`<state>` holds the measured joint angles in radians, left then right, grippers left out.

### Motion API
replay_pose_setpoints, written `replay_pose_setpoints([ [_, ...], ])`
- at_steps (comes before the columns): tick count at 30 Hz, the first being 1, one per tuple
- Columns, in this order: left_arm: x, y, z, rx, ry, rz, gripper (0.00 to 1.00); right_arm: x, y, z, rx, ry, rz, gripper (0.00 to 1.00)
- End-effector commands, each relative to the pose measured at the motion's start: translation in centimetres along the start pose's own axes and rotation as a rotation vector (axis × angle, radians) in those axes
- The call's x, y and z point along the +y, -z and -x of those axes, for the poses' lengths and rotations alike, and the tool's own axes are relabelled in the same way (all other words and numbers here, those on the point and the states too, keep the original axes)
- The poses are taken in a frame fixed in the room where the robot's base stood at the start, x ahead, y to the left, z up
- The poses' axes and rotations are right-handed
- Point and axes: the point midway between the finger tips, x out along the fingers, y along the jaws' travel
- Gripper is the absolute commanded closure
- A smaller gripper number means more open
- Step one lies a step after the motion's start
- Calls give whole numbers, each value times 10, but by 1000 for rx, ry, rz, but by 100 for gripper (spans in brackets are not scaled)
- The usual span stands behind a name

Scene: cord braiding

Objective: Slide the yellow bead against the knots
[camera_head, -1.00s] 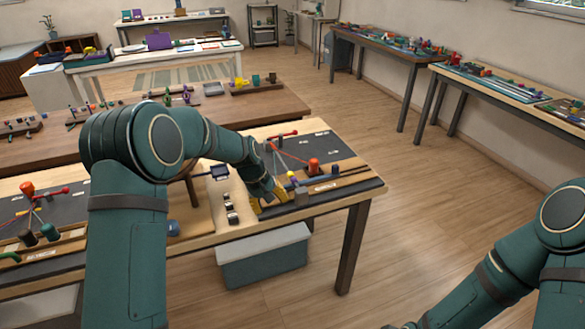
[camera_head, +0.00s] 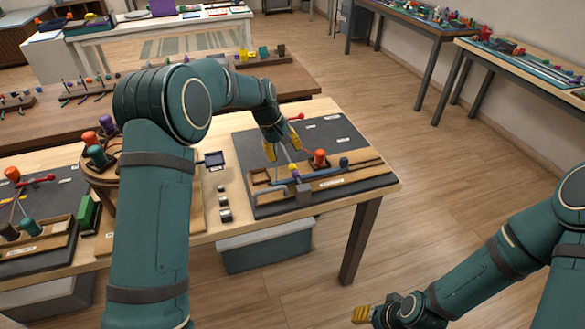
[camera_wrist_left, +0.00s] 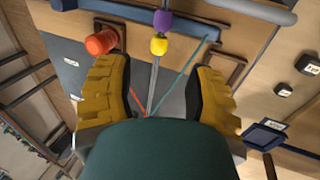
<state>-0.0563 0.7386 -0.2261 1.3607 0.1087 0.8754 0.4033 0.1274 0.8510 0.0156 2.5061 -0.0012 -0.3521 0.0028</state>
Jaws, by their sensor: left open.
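The yellow bead (camera_wrist_left: 158,46) sits on a grey cord in the left wrist view, touching or nearly touching a purple bead (camera_wrist_left: 162,20). In the head view the yellow bead (camera_head: 292,167) is small, near the blue rod. My left gripper (camera_wrist_left: 160,75) is open, its two yellow fingers on either side of the cords and apart from the bead. In the head view the left gripper (camera_head: 283,146) is over the dark mat. Red and teal cords (camera_wrist_left: 180,82) meet the grey one between the fingers. I cannot make out the knots. My right gripper (camera_head: 364,314) is low, off the table.
An orange peg (camera_head: 320,157) stands close beside the work; it is left of the beads in the wrist view (camera_wrist_left: 101,42). A blue rod (camera_head: 323,173) and wooden holder lie at the mat's front. Small blocks (camera_head: 224,203) stand left of the mat (camera_head: 338,131).

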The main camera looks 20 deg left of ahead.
Motion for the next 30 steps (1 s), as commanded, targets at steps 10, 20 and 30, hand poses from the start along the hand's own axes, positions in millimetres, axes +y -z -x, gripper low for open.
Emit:
replay_pose_setpoints([
  [10,-1,0,-63,-2,1,-1,46,5,1,-13,6,0,1,53],
  [20,0,0,-79,1,-1,0,46,6,2,-15,8,0,1,53],
  [30,0,0,-78,1,0,0,93,6,2,-15,8,0,1,53],
])
